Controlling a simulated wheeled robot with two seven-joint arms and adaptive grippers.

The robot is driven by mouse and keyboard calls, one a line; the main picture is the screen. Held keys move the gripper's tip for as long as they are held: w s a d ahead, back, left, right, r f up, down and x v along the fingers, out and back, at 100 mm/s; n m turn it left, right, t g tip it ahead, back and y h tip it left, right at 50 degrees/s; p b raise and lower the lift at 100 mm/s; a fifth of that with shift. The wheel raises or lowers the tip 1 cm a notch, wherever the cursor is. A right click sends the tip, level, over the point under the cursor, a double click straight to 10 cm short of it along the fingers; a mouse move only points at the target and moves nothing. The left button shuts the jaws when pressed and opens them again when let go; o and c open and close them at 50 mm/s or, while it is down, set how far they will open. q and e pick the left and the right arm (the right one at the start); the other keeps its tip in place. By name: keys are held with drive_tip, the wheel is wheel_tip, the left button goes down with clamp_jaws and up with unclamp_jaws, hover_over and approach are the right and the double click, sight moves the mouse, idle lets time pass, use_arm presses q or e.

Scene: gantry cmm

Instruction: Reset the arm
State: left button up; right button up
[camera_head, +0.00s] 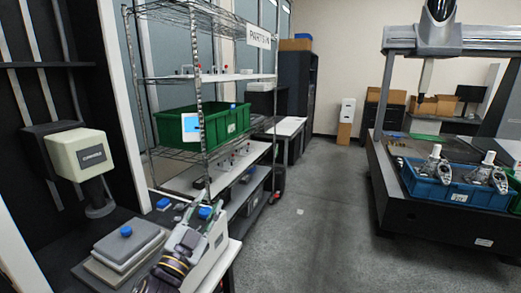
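My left gripper (205,217) shows at the bottom, left of centre, reaching up over the low bench. Its fingers look spread, and a blue knob (205,213) shows between them. I see no clear contact with it, but depth is hard to judge. My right gripper is not in view.
A grey case (110,262) with a blue knob lies left of my gripper, near a beige-headed device (80,153). A wire shelf holds a green bin (222,126). At right, a blue bin (445,191) with metal parts sits on a dark machine table (400,208).

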use_arm(q)
drive_tip(key=s+a+f+n+g+y, duration=0.2)
drive_tip(key=a+f+n+g+y, duration=0.15)
drive_tip(key=f, duration=0.65)
drive_tip(key=s+a+f+n+g+y, duration=0.2)
drive_tip(key=a+f+n+g+y, duration=0.15)
drive_tip(key=f, duration=0.65)
drive_tip(key=s+a+f+n+g, duration=0.1)
drive_tip(key=s+f+n+g, duration=0.1)
drive_tip(key=s+f+g, duration=1.15)
drive_tip(key=s+f+t, duration=0.1)
drive_tip(key=s+f, duration=0.2)
drive_tip(key=f, duration=0.9)
drive_tip(key=s+f, duration=0.3)
drive_tip(key=f, duration=0.9)
drive_tip(key=s+f+t, duration=0.1)
drive_tip(key=s+f, duration=0.2)
drive_tip(key=f, duration=1)
drive_tip(key=s+a+f, duration=0.2)
drive_tip(key=s+f, duration=0.6)
drive_tip(key=s, duration=0.2)
drive_tip(key=s+a+f+g, duration=0.1)
drive_tip(key=s+a+f, duration=0.1)
drive_tip(key=s+f, duration=0.7)
drive_tip(key=shift+s+a+f+m+h, duration=0.25)
drive_tip(key=shift+s+f+m+h, duration=0.05)
drive_tip(key=shift+s, duration=0.85)
